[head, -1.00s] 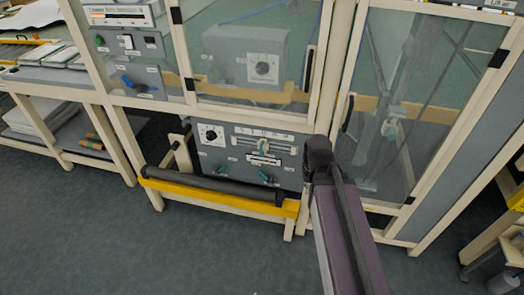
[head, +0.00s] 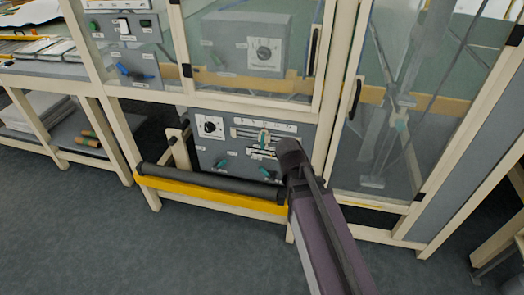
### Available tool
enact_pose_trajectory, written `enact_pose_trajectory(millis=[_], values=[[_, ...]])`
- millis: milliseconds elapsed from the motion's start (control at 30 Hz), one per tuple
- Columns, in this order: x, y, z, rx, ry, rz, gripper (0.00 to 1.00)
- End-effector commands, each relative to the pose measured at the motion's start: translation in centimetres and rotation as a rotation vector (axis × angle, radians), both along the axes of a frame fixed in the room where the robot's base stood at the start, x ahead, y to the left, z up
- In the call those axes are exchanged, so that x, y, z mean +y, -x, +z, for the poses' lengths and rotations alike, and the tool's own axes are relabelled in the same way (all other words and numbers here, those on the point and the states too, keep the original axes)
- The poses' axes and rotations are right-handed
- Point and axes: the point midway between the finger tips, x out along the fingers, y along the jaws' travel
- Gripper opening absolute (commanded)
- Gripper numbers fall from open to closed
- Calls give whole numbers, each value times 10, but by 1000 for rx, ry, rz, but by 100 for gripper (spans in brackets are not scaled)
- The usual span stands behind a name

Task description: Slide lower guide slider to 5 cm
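A grey control panel (head: 213,155) sits low in the machine frame, behind the dark roller. The guide slider (head: 264,137), a small teal and pale knob, sits on a horizontal scale near the panel's upper right. A second scale strip (head: 257,155) lies just below it; its markings are too small to read. Two teal levers are lower on the panel, one at the left (head: 221,165) and one at the right (head: 265,172). My gripper (head: 290,155) is dark, at the panel's right edge, right of and below the slider.
A dark roller (head: 210,180) above a yellow bar (head: 210,196) runs across the front below the panel. A round dial (head: 210,127) is at the panel's upper left. Glass doors and cream posts (head: 341,75) stand above and to the right. The floor in front is clear.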

Motion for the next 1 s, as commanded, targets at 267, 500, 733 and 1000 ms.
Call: enact_pose_trajectory(millis=[267,500,733,1000], values=[[23,-41,-32,-1,309,334,54],[53,-73,-45,24,602,603,54],[93,-98,-53,72,907,835,54],[154,-119,-61,156,1288,1061,54]])
